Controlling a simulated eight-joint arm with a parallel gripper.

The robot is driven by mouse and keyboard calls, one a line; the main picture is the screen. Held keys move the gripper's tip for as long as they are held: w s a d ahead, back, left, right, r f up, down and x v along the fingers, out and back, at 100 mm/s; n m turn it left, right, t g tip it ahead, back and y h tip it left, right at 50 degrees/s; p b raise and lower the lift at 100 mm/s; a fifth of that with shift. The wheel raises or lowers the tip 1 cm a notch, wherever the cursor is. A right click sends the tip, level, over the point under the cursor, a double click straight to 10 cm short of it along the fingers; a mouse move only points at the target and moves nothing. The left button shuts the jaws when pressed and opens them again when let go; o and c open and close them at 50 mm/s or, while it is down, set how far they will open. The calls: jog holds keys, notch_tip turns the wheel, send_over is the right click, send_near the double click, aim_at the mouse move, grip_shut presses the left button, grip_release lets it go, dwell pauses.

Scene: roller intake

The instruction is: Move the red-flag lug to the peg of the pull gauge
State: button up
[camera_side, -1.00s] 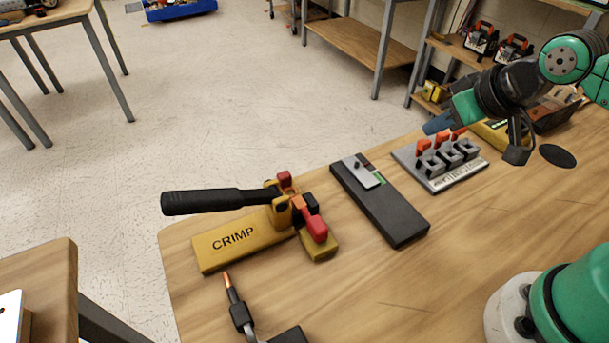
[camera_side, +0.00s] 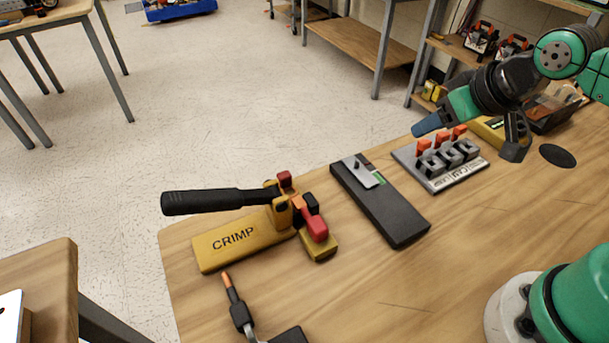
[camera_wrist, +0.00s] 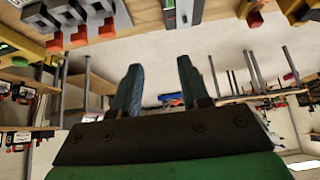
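A grey rack (camera_side: 437,183) holds three dark blocks with red-orange flags (camera_side: 441,137). I cannot tell which one is the red-flag lug. The flags also show in the wrist view (camera_wrist: 80,36), at the upper left. The pull gauge (camera_side: 397,222) is a long black slab left of the rack, with a silver plate and a small peg (camera_side: 357,164) at its far end. I see no lug on the peg. My gripper (camera_side: 427,127) is above the table by the rack's far side, its blue fingers pointing left. In the wrist view my gripper (camera_wrist: 158,85) is open, with nothing between its fingers.
A yellow crimp tool (camera_side: 240,240) with a long black handle (camera_side: 215,201) and red parts stands left of the gauge. A tool with an orange tip (camera_side: 229,283) lies at the front. A dark bin (camera_side: 553,110) is at the far right. The table's right middle is clear.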

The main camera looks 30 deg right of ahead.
jog(key=shift+o, duration=1)
jog(key=w+a+r+g, duration=0.1)
jog(key=w+a, duration=0.4)
jog(key=a, duration=0.4)
jog(key=shift+g, duration=0.4)
jog(key=g, duration=0.1)
send_near(285, 175)
jog(key=shift+x, duration=4.5)
grip_shut()
jog(key=shift+r, duration=0.15)
jog(key=shift+r, duration=2.85)
